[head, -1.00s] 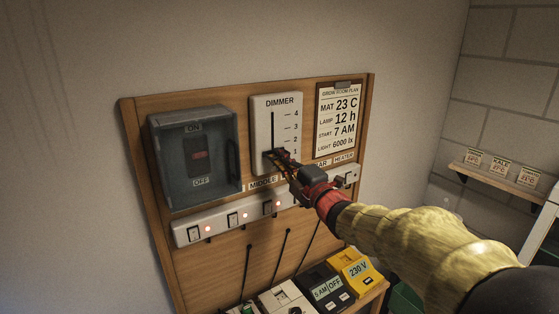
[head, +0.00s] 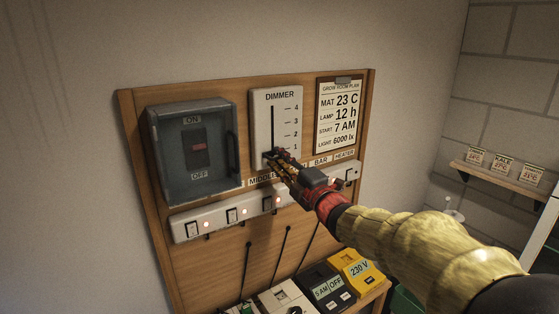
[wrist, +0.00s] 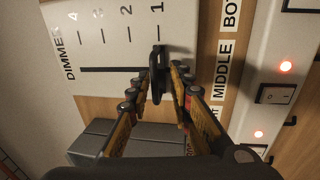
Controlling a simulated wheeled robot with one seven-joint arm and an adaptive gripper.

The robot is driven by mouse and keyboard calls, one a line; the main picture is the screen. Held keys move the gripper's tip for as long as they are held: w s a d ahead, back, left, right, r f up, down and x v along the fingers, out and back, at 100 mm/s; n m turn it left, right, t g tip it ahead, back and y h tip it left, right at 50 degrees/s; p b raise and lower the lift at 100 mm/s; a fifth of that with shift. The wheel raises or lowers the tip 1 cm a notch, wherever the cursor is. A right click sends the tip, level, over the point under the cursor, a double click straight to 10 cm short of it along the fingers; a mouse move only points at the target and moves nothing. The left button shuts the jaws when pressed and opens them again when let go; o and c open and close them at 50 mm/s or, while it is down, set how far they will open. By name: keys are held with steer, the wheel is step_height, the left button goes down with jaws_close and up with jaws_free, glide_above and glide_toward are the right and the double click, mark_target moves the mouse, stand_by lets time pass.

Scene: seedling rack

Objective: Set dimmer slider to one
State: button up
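The dimmer panel (head: 260,120) is a pale plate with a dark vertical slot and marks 1 to 4, with 1 lowest. In the wrist view it appears turned on its side (wrist: 105,50). The dark slider knob (wrist: 157,78) stands out from the slot, about level with the 1 mark. My gripper (wrist: 160,76) is at the knob, with one finger on each side. Narrow gaps seem to show between fingers and knob, so it looks open. In the head view my gripper (head: 274,158) covers the slot's lower end and hides the knob.
A grey switch box (head: 165,150) is mounted left of the dimmer. A white strip of lit switches (head: 218,220) runs just below, near my gripper. A plan card (head: 340,117) hangs to the right. Several devices, one yellow (head: 356,270), stand below.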

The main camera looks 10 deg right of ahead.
steer(key=v, duration=1.2)
steer(key=shift+f, duration=0.1)
